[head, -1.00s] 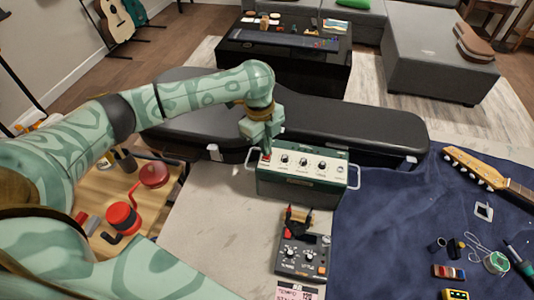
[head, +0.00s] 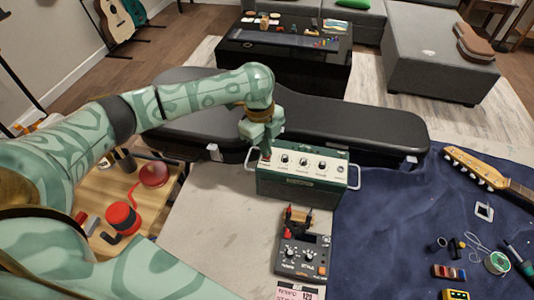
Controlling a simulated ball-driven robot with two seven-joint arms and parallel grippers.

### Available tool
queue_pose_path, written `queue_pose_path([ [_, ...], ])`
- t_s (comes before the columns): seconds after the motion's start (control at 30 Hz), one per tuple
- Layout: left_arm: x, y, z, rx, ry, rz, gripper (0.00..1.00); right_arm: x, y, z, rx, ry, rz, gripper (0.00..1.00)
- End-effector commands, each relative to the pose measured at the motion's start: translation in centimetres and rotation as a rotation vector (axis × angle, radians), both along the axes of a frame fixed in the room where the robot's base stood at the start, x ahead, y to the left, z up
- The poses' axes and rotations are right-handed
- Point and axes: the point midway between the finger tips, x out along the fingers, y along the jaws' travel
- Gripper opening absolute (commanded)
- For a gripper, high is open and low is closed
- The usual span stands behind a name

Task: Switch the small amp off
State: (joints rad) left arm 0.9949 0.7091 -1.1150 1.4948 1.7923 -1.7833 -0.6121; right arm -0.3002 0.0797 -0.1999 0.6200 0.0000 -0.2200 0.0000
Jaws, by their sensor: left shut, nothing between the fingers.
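The small amp (head: 300,184) is a dark green box with a pale control panel on top and metal handles at its ends. It stands on the worktop in the middle of the head view. A row of dark knobs runs along the panel, and a small red part (head: 266,157) shows at its left end. My left gripper (head: 265,150) is shut and points down right over that left end. I cannot tell whether its fingertips touch the red part. My right gripper is not in view.
A black guitar case (head: 370,130) lies behind the amp. A dark pedal (head: 303,256) stands in front of it. To the right, a blue cloth (head: 390,230) holds a guitar neck (head: 490,180) and small tools. A wooden surface with red items is at the left.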

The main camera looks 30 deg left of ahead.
Motion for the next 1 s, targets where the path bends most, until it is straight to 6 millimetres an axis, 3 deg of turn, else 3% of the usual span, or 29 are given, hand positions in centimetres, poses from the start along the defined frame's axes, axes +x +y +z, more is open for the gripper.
queue_pose_path([
  [0.8,0.0,0.0,-1.2,0.001,0.001,-0.001,0.00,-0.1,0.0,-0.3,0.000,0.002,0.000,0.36],
  [1.0,-0.1,0.0,0.0,0.002,0.000,-0.001,0.00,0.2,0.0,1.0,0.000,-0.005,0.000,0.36],
])
